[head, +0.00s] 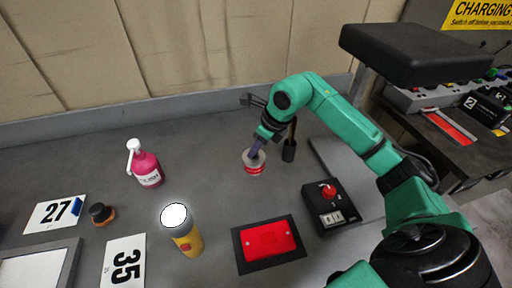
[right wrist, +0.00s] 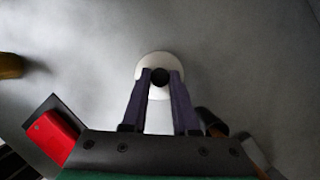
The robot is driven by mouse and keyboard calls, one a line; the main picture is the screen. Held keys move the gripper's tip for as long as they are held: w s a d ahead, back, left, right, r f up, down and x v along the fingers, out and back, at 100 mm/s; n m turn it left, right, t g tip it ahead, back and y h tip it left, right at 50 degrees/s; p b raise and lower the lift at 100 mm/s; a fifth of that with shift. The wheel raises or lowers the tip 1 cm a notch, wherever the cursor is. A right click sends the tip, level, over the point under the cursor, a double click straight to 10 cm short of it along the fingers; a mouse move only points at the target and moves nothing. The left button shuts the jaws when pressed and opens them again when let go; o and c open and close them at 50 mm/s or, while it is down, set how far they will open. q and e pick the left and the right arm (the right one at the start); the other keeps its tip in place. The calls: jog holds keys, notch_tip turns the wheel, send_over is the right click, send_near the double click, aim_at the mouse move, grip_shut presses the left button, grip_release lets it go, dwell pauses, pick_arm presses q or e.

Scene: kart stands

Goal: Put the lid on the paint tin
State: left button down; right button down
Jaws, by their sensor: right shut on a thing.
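The paint tin (head: 254,170) is a small round tin with a red and white band, standing on the grey table near the middle of the head view. A pale round lid (right wrist: 153,62) with a dark knob (right wrist: 160,77) shows in the right wrist view. My right gripper (head: 257,147) reaches down over the tin, and its fingers (right wrist: 160,78) are shut on the lid's knob. The lid is right over the tin, hiding it in the wrist view. I cannot tell whether the lid is seated or just above the rim. My left gripper is not in view.
A dark holder (head: 289,152) with a brown handle stands close right of the tin. A control box (head: 330,207) with a red button and a red case (head: 268,241) lie nearer. A yellow torch (head: 188,242) and pink bottle (head: 147,170) stand left. Table between bottle and tin is clear.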

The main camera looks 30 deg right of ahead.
dwell(0.8)
jog(key=shift+c, duration=0.6)
grip_release()
jog(key=shift+r+p, duration=2.7)
jog(key=shift+r, duration=0.85)
jog(key=shift+f, duration=0.1)
grip_shut()
